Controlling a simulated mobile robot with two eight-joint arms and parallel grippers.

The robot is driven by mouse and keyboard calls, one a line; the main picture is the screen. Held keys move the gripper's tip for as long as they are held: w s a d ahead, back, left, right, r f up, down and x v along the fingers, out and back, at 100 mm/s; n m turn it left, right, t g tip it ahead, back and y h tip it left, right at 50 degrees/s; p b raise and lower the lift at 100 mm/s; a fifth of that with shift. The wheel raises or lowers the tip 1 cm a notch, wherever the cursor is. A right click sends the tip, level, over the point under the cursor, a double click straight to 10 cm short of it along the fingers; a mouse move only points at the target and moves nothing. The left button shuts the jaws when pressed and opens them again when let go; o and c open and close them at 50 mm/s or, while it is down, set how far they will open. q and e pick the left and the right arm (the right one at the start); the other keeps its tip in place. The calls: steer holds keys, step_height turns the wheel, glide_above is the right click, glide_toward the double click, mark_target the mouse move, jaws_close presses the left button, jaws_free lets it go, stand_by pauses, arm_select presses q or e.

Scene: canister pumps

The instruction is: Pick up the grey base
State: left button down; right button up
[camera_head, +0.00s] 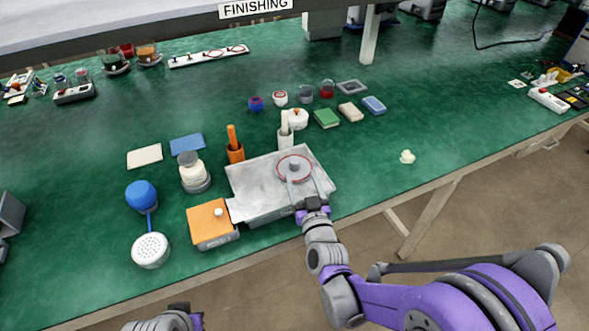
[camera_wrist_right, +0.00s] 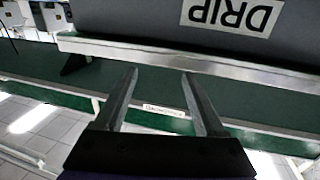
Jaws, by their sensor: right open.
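A round grey base (camera_head: 294,165) with a raised centre and a red ring around it sits on the flat grey metal stand in the head view. My right gripper (camera_head: 304,177) is open in front of and partly over it, with nothing between its fingers. Whether the fingers touch the base cannot be told. In the right wrist view the open fingers (camera_wrist_right: 158,75) are empty and the base does not show. Part of my left arm end (camera_head: 170,320) shows at the bottom edge; its jaws cannot be made out.
The metal stand (camera_head: 255,181) joins an orange-topped box (camera_head: 209,221). Small pots and pads lie behind. The green bench (camera_head: 400,120) is mostly clear at right.

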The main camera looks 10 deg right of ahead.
mark_target(296, 164)
steer(key=w, duration=0.5)
steer(key=w+a, duration=0.1)
steer(key=w, duration=0.2)
steer(key=shift+f, duration=0.15)
steer(key=shift+s, duration=0.1)
jaws_close()
